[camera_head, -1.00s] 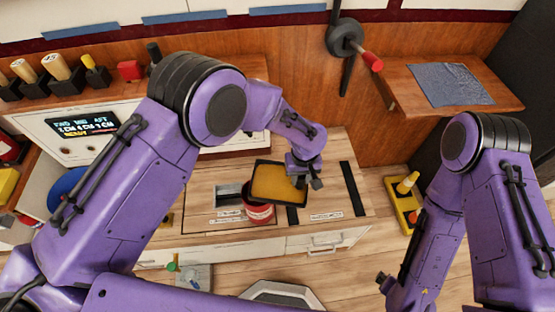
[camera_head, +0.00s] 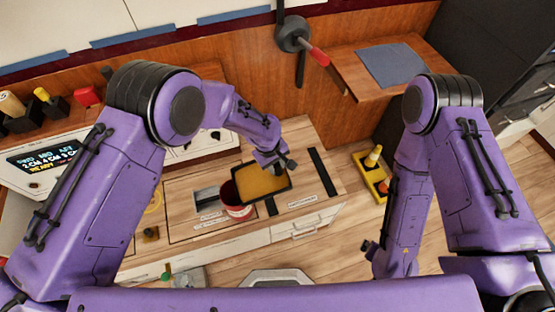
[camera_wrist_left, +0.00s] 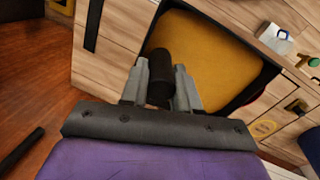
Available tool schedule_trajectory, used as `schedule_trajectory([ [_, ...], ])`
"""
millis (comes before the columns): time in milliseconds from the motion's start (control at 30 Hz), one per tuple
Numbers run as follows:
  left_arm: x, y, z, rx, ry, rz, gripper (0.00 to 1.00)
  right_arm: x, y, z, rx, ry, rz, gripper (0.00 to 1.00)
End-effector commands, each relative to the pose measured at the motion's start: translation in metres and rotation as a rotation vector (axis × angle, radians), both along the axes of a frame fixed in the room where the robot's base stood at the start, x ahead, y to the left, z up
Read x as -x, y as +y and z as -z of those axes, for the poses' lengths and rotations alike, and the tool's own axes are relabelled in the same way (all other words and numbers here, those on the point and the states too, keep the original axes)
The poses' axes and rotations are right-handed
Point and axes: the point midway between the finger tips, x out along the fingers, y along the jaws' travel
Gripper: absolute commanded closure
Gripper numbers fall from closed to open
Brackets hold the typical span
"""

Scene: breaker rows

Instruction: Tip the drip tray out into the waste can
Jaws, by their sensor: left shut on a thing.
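The drip tray (camera_head: 262,183) is a shallow dark-rimmed tray with an amber-yellow inside. It is held above the wooden counter and overlaps the right part of the waste can (camera_head: 236,210), a red can with a white label. My left gripper (camera_head: 284,164) is at the tray's right end. In the left wrist view my left gripper (camera_wrist_left: 160,88) is shut on the tray's black handle, with the tray (camera_wrist_left: 200,55) beyond it. The tray looks close to level. The can's opening is partly hidden by the tray. My right gripper (camera_head: 368,247) hangs low at the right, clear of the counter.
The counter (camera_head: 300,140) has black strips and labels around the can. A wooden shelf (camera_head: 345,58) with a blue-grey cloth (camera_head: 392,65) juts out at upper right. A red-handled lever (camera_head: 295,35) is on the back panel.

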Motion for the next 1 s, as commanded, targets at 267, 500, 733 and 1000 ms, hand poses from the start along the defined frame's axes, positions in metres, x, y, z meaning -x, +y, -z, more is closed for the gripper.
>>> schedule_trajectory([
  [267,-0.001,0.010,-0.019,0.091,-0.033,-0.015,1.00,0.000,0.000,-0.034,0.000,0.000,0.000,0.00],
  [500,0.002,0.021,-0.037,0.259,-0.084,-0.020,1.00,0.000,0.000,-0.031,0.000,0.000,0.000,0.00],
  [733,0.007,0.037,-0.042,0.402,-0.124,-0.016,1.00,0.000,0.000,-0.001,0.000,0.000,0.000,0.00],
  [1000,0.012,0.053,-0.054,0.538,-0.165,-0.015,1.00,0.000,0.000,0.027,0.000,0.000,0.000,0.00],
])
